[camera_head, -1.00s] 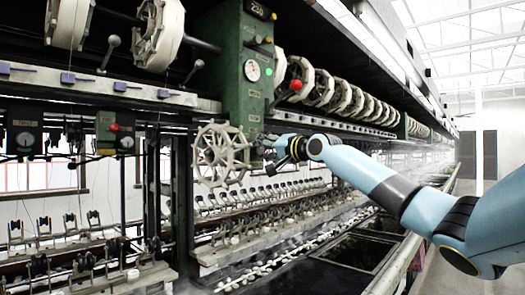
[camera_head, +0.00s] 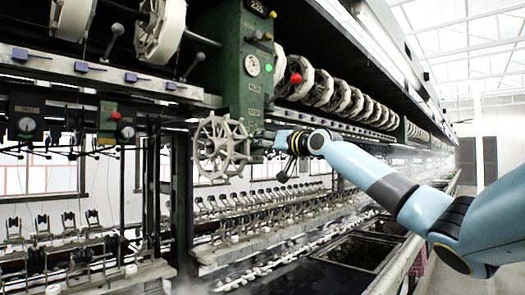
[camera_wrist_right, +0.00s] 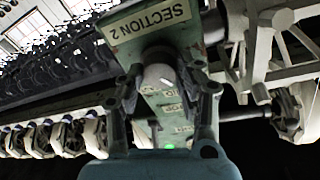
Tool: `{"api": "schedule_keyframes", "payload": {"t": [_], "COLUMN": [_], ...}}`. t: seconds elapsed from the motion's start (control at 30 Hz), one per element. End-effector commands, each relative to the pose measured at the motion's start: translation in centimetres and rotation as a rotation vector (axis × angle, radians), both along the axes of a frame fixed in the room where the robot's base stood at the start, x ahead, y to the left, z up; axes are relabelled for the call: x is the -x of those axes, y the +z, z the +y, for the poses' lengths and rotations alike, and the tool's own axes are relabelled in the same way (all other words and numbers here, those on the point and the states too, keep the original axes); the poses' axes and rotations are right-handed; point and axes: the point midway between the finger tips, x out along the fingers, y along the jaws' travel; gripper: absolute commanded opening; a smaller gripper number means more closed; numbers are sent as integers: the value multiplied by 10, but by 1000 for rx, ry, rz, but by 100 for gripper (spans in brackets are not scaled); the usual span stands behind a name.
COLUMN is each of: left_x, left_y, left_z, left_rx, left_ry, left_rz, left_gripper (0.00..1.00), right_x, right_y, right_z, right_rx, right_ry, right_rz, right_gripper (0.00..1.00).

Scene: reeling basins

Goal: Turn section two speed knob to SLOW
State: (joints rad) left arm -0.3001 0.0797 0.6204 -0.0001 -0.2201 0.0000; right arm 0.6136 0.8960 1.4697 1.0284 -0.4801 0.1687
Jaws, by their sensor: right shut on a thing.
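My right gripper (camera_head: 262,141) is at the lower part of the green section post (camera_head: 240,75) in the head view, just right of the spoked wheel. In the right wrist view its two fingers (camera_wrist_right: 160,98) are closed on both sides of a grey round knob (camera_wrist_right: 158,76), which stands out from a green panel marked "SECTION 2" (camera_wrist_right: 150,22). Smaller labels on the panel are partly hidden by the fingers, and I cannot read the knob's setting. In the head view the knob is hidden behind the gripper. My left gripper is not in view.
A pale spoked wheel (camera_head: 221,147) sits close left of my right gripper. Reels run along the machine above my arm; dark basins (camera_head: 355,252) lie below.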

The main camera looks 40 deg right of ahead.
Motion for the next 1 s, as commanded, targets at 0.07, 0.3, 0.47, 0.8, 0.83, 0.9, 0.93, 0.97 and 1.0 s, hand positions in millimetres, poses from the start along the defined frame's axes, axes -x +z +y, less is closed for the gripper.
{"api": "schedule_keyframes", "payload": {"t": [0.07,0.3,0.47,0.8,0.83,0.9,0.93,0.97,1.0], "left_x": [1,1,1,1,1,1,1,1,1], "left_y": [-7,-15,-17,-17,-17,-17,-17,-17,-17], "left_z": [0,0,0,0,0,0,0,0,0], "left_rx": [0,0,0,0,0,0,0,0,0], "left_ry": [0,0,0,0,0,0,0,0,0], "left_rz": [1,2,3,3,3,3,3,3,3], "left_gripper": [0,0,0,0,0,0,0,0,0], "right_x": [0,0,0,0,0,0,0,0,0], "right_y": [-3,-2,-1,-1,-1,-1,-1,-1,-1], "right_z": [0,0,-1,-1,-1,-1,-1,-1,0], "right_rx": [44,143,174,183,183,183,183,183,183], "right_ry": [-1,0,-1,-1,-1,-1,-1,-1,-1], "right_rz": [-3,-12,-13,-14,-14,-14,-14,-14,-14], "right_gripper": [3,3,3,3,3,3,39,43,48]}}
